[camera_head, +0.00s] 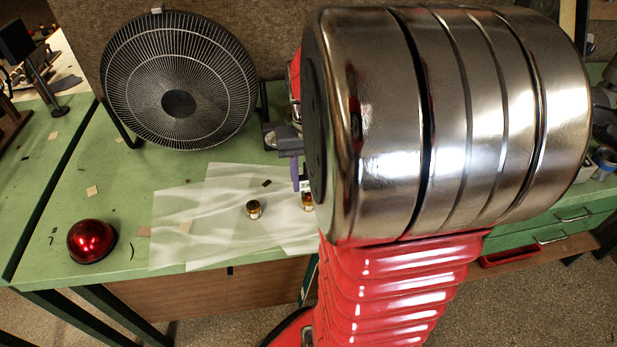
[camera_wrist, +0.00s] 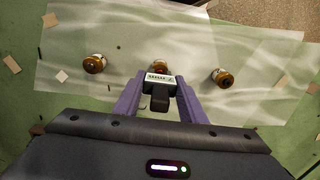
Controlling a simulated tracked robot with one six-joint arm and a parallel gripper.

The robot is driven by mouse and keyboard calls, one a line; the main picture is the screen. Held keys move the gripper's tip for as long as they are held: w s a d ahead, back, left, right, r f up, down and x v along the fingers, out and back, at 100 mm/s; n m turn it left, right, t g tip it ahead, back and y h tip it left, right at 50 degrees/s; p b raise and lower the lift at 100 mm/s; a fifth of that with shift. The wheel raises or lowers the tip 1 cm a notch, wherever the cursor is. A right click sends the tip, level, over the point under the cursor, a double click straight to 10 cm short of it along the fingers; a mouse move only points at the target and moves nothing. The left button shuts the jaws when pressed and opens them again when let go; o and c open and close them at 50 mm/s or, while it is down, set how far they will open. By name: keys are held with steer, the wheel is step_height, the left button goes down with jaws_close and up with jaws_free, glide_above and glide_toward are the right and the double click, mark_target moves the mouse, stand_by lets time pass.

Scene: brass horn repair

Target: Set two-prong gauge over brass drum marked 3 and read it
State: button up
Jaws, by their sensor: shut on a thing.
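My gripper (camera_wrist: 158,88) has purple fingers shut on a small two-prong gauge (camera_wrist: 160,78) with a pale display and a dark body. The display characters are too small to read. Three brass drums lie in a row on the translucent sheets in the wrist view: a left drum (camera_wrist: 95,63), a middle drum (camera_wrist: 160,69) mostly hidden behind the gauge, and a right drum (camera_wrist: 222,77). No number marks are legible. In the head view my gripper (camera_head: 300,178) is over one drum (camera_head: 307,203); another drum (camera_head: 253,209) stands to its left. The prongs are hidden, so contact cannot be told.
The green bench (camera_head: 60,200) holds translucent sheets (camera_head: 185,235), scraps, a red dome (camera_head: 92,241) at the left and a large round black fan (camera_head: 180,80) at the back. My own arm blocks the right of the head view. The bench between dome and sheets is mostly clear.

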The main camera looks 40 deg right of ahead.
steer(key=shift+f, duration=0.8)
stand_by(0.8)
steer(key=shift+r, duration=0.1)
stand_by(0.7)
steer(key=shift+r, duration=2.4)
steer(key=shift+s, duration=0.15)
